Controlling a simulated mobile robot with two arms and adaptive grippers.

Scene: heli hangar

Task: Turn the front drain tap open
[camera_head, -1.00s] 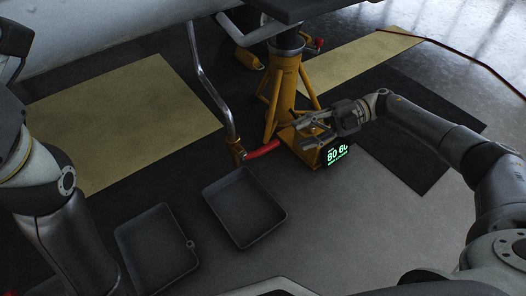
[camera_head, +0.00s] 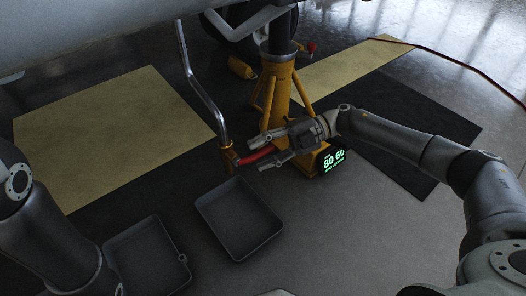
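The front drain tap has an orange-brass body (camera_head: 229,157) at the lower end of a bent silver pipe (camera_head: 201,85). Its red lever handle (camera_head: 257,155) sticks out to the right of the body. My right gripper (camera_head: 262,152) comes in from the right, its two fingers spread, one above and one below the red lever. The lever's right end is between the fingers, with gaps visible on both sides; whether either finger touches it I cannot tell. My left arm shows at the left edge, its gripper out of view.
A yellow jack stand (camera_head: 277,90) stands just behind my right gripper. A display reading 80 60 (camera_head: 333,160) sits below my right wrist. Two dark trays lie on the floor, one below the tap (camera_head: 240,220) and one further left (camera_head: 146,258). Another red-handled tap (camera_head: 311,47) is further back.

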